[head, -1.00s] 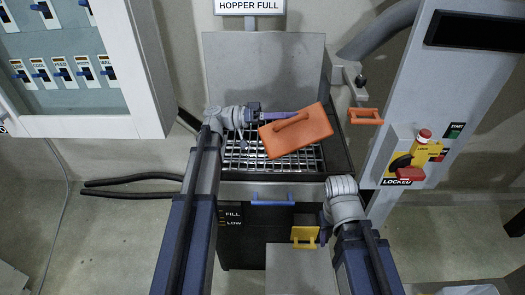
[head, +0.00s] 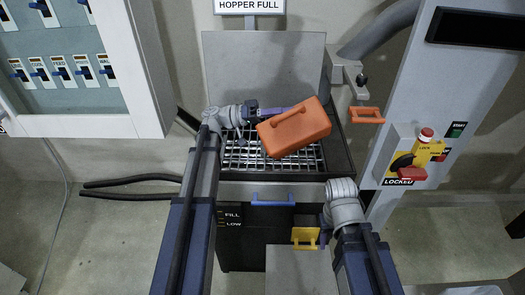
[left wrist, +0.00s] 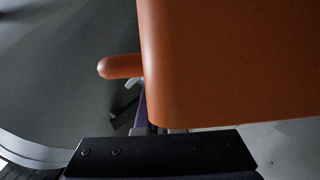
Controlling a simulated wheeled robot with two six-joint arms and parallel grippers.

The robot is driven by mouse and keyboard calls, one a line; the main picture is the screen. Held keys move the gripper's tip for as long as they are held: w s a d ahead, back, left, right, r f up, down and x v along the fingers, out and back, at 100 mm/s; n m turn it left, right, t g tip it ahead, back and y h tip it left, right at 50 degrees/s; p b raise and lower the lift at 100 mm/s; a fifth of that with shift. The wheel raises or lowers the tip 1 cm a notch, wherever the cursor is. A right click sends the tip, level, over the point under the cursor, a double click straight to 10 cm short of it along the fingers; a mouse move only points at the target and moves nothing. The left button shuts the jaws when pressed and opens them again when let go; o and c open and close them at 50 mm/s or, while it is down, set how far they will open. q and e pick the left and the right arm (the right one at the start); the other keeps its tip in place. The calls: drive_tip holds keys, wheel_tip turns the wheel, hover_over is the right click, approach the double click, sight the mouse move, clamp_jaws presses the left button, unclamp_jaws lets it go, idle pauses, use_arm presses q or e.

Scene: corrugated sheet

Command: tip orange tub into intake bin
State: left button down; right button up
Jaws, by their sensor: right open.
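The orange tub (head: 298,128), with a handle along its upper face, hangs tilted over the intake bin (head: 238,190). The bin's metal grating shows around and below the tub. My left gripper (head: 275,114), with purple fingers, reaches the tub from its left and appears shut on it; the exact contact is hidden. In the left wrist view the tub (left wrist: 235,60) fills the upper right, with its rounded handle end sticking out to the left. My right gripper (head: 324,232) is low, in front of the bin and beside a yellow handle (head: 305,238); it is open.
A raised metal panel (head: 262,75) stands behind the bin under a HOPPER FULL sign (head: 250,6). An orange handle (head: 367,116) is right of the bin and a blue handle (head: 272,200) is on its front. A control column (head: 430,90) stands at the right.

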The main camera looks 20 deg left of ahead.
use_arm(q)
drive_tip(key=shift+w+a+n+t+h+b, duration=0.3)
drive_tip(key=shift+w+a+n+b, duration=0.1)
drive_tip(key=shift+a+b, duration=0.05)
